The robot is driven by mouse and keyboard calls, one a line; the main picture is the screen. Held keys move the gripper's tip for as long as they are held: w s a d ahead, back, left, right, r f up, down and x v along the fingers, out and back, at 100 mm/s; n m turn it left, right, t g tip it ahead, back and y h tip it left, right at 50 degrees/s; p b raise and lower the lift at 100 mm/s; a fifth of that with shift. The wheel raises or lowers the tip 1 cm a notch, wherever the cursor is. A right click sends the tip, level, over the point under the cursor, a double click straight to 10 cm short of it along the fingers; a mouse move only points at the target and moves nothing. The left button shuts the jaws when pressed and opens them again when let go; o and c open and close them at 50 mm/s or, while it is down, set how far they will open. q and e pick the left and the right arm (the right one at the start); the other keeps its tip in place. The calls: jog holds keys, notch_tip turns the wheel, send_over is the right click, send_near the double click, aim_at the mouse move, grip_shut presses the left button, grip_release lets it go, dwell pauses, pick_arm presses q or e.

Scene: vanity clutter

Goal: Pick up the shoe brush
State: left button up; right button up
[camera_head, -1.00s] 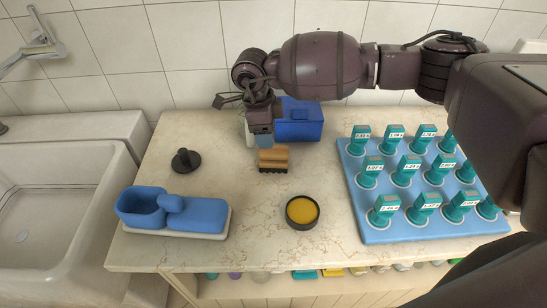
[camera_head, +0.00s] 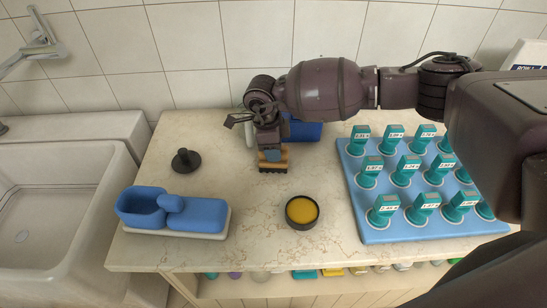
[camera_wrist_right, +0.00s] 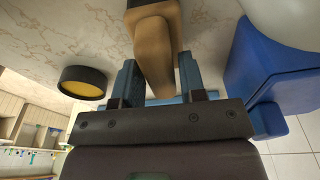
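The shoe brush (camera_head: 273,166), with a tan wooden top and dark bristles, stands on the marble-patterned counter, partly hidden by my right gripper. My right gripper (camera_head: 271,155) is lowered over it from above. In the right wrist view the brush's wooden body (camera_wrist_right: 154,50) lies between the two fingers of the right gripper (camera_wrist_right: 158,77). Some space shows between the fingers and the wood, so the gripper looks open around it. My left gripper is in neither view.
A tin of yellow polish (camera_head: 302,212) lies in front of the brush. A blue box (camera_head: 305,131) stands close behind. A blue tray (camera_head: 400,231) of teal-topped items is at right. A black knob-like object (camera_head: 185,161) and a blue container (camera_head: 198,214) are at left.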

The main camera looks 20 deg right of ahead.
jog(key=c, duration=0.6)
jog(key=shift+r, duration=0.1)
notch_tip(320, 180, up, 20)
jog(key=shift+f, duration=0.1)
